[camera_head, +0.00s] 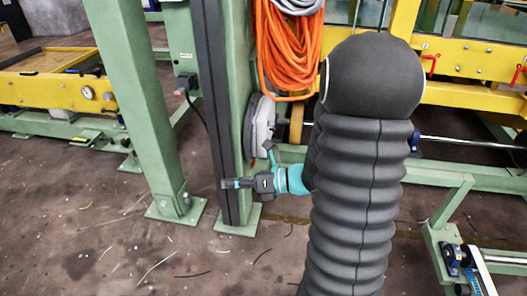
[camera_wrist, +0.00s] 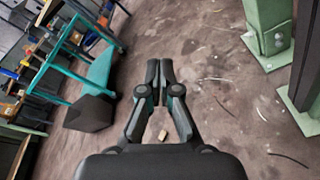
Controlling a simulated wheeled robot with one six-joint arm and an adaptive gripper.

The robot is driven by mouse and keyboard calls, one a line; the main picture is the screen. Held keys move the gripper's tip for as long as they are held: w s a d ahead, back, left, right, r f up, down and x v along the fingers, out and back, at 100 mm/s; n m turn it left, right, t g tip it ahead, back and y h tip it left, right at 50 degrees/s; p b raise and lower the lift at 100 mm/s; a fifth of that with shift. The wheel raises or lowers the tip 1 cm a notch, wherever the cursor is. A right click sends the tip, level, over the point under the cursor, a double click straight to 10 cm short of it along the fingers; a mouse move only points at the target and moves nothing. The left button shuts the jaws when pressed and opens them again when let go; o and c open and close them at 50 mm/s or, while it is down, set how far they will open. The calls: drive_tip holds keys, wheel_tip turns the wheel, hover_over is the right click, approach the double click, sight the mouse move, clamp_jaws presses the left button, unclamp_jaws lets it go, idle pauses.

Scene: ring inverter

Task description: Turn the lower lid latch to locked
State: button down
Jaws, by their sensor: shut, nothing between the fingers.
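I cannot make out the lower lid latch in either view. My gripper (camera_head: 226,183) points left, in front of the foot of the green column (camera_head: 239,150) in the head view. Its fingers (camera_wrist: 159,68) are together and empty in the wrist view, with bare floor behind them. A grey rounded part (camera_head: 262,122) sits beside the column, above my gripper. I cannot tell whether a latch is on it. My dark arm cover hides much of the middle right of the head view.
A leaning green post (camera_head: 142,100) stands to the left. A yellow-framed bench (camera_head: 55,88) is at far left. A teal frame (camera_wrist: 85,65) is left in the wrist view. The littered floor (camera_head: 110,240) is mostly open.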

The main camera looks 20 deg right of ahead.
drive_tip(key=w+d+f+m+t+h, duration=0.45)
drive_tip(key=d+f+m+t, duration=0.25)
drive_tip(key=d+m, duration=0.45)
drive_tip(key=m+t+h, duration=0.3)
drive_tip(key=m+h, duration=0.3)
drive_tip(key=m, duration=0.3)
approach(266, 154)
drive_tip(key=w, duration=0.6)
drive_tip(key=shift+w+a+f, duration=0.3)
drive_tip(key=shift+w+f, duration=0.05)
drive_tip(key=shift+w+d, duration=0.35)
drive_tip(key=shift+w, duration=0.2)
drive_tip(key=shift+b, duration=0.3)
